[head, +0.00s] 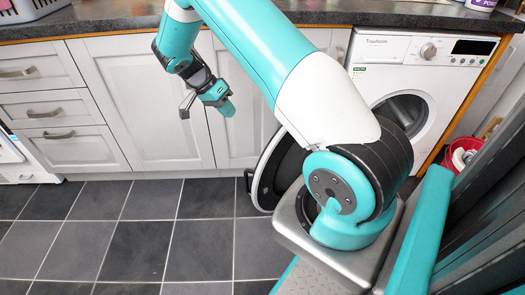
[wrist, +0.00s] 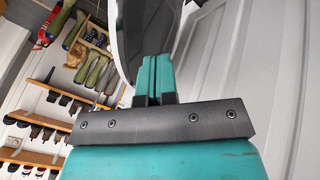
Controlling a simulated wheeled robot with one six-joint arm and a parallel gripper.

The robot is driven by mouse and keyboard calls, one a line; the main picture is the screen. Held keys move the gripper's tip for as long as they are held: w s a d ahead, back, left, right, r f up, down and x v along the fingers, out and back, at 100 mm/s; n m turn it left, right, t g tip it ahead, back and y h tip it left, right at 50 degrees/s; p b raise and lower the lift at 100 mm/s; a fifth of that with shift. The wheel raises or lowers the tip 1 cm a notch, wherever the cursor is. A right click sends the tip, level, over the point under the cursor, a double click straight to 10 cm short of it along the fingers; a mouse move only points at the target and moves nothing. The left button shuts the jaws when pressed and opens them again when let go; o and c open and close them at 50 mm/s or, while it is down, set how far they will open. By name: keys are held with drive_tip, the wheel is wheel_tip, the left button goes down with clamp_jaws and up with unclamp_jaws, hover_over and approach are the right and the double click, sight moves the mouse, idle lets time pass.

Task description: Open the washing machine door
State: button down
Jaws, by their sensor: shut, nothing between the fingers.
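The white washing machine (head: 395,82) stands under the worktop at the right in the head view. Its round opening (head: 408,104) shows dark, partly behind my arm. Its round door (head: 268,172), with a dark middle and pale rim, stands swung wide open to the left, partly hidden by my arm. My gripper (head: 226,106) is shut and empty, in front of the grey cupboards and left of the door. In the wrist view my closed fingers (wrist: 154,75) point up beside the door's edge (wrist: 136,35); I cannot tell whether they touch it.
Grey cupboards (head: 140,95) and drawers line the wall left of the machine. The dark tiled floor (head: 150,235) is clear at the left. A red bucket (head: 462,153) stands right of the machine. The wrist view shows a boot rack (wrist: 50,125).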

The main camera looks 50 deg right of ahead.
drive_tip(key=s+d+f+m+b, duration=0.1)
drive_tip(key=s+d+f, duration=0.4)
drive_tip(key=s+f, duration=0.4)
drive_tip(key=shift+s+f+m+g+b, duration=0.2)
drive_tip(key=shift+f+m+g+b, duration=0.15)
drive_tip(key=shift+f, duration=0.85)
